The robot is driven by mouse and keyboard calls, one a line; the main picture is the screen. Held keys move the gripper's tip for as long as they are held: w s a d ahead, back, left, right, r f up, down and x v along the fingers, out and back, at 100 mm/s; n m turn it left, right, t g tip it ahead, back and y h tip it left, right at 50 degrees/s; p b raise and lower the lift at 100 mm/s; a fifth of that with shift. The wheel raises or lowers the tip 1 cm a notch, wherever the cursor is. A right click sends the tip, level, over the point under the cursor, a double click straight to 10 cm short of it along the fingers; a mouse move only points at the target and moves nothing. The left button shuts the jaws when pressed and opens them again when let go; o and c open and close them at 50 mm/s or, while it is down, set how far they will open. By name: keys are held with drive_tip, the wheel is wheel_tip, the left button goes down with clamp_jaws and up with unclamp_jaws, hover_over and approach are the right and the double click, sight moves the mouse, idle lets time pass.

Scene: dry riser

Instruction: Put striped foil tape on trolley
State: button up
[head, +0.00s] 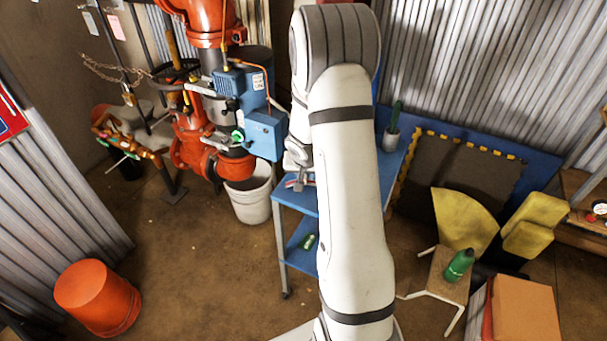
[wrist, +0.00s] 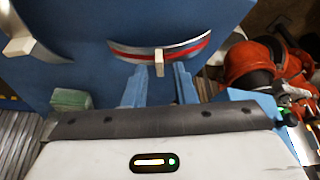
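In the head view my gripper (head: 300,168) is low over the left end of the blue trolley (head: 298,200). A small red and silver patch there looks like the tape (head: 296,183). My arm hides much of the trolley.
A plain grey curved piece with a beige tab (wrist: 20,42) lies left in the wrist view. A green item (head: 308,241) is on the lower shelf. Red riser pipework and a white bucket (head: 249,203) stand left.

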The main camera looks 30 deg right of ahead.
drive_tip(key=shift+o, duration=0.2)
drive_tip(key=s+a+r+n+p, duration=0.1)
drive_tip(key=s+a+r, duration=0.2)
drive_tip(key=s+r, duration=0.3)
drive_tip(key=s+a+r+n+p, duration=0.1)
drive_tip(key=s+a+r, duration=0.2)
drive_tip(key=r, duration=0.6)
drive_tip(key=s+a+r+p, duration=0.1)
drive_tip(key=s+a+r, duration=0.2)
drive_tip(key=s+r, duration=0.3)
drive_tip(key=s+a+r+n+y, duration=0.2)
drive_tip(key=s+a+r, duration=0.3)
drive_tip(key=s, duration=0.6)
drive_tip(key=shift+s+a+r+n+g, duration=0.15)
drive_tip(key=shift+a+r+n+g, duration=0.25)
drive_tip(key=shift+a+n, duration=0.55)
